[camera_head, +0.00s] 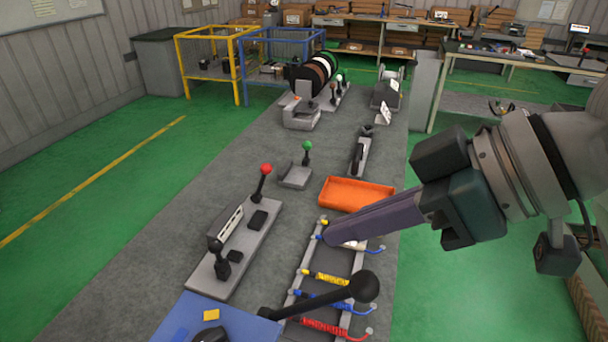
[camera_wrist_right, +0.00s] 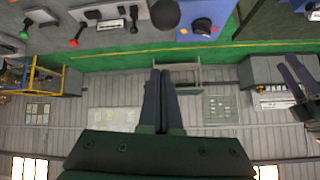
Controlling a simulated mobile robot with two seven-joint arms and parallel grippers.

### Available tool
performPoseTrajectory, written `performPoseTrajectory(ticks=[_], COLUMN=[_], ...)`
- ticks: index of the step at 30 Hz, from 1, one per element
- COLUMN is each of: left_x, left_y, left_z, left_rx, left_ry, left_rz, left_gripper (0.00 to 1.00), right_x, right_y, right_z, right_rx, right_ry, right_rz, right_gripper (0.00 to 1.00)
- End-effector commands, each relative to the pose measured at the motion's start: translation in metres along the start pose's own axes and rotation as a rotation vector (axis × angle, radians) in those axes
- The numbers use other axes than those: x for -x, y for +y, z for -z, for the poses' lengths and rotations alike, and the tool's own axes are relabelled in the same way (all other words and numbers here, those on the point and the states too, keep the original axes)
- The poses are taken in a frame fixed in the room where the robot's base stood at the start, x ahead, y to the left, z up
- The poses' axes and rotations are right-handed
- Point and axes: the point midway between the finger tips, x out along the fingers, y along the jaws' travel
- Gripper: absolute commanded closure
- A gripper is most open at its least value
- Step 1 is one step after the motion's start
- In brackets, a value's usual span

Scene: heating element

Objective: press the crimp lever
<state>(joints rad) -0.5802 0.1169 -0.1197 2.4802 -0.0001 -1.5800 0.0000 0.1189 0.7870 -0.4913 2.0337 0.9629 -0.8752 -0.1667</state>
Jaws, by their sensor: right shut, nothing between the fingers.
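A black lever (camera_head: 318,299) with a large round knob (camera_head: 365,287) lies low over the front end of the wire rack, beside the blue plate. It looks like the crimp lever, though no label shows. A dark round knob also shows in the right wrist view (camera_wrist_right: 165,14). My right gripper (camera_head: 332,238) is shut and empty, above the rack's far part and beyond the knob. Its closed fingers also show in the right wrist view (camera_wrist_right: 160,76). Two dark bars (camera_wrist_right: 297,73) at that view's right edge may be my left gripper; their state is unclear.
A red-knobbed lever station (camera_head: 238,235) stands left of the rack (camera_head: 338,263), which carries coloured wires. An orange tray (camera_head: 352,194) lies beyond it. A green-knobbed lever (camera_head: 307,155) and wire spools (camera_head: 318,75) stand farther back. The blue plate (camera_head: 238,327) is at the front.

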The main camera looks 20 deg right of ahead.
Motion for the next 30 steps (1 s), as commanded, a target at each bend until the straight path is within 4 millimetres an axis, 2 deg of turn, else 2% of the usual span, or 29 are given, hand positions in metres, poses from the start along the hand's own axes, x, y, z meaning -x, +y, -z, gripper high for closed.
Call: performPoseTrajectory(ticks=[4,7,12,25,30], left_x=[0.006,0.015,0.019,0.020,0.013], left_y=[-0.001,-0.002,-0.003,-0.002,-0.001], left_z=[0.002,0.004,0.006,0.006,0.004], left_rx=[-0.003,-0.006,-0.008,-0.006,-0.002], left_ry=[-0.001,-0.001,-0.002,-0.001,0.000], left_rz=[0.002,0.005,0.006,0.004,0.001], left_gripper=[0.30,0.30,0.30,0.30,0.30], right_x=[-0.030,-0.022,-0.018,-0.017,-0.020], right_y=[-0.002,-0.001,-0.001,-0.001,0.000], right_z=[0.003,-0.016,-0.033,-0.038,-0.041], right_rx=[-0.003,-0.002,0.000,0.001,0.001], right_ry=[0.002,-0.008,-0.005,0.000,0.010], right_rz=[0.003,0.001,0.001,0.000,0.002], right_gripper=[1.00,1.00,1.00,1.00,1.00])
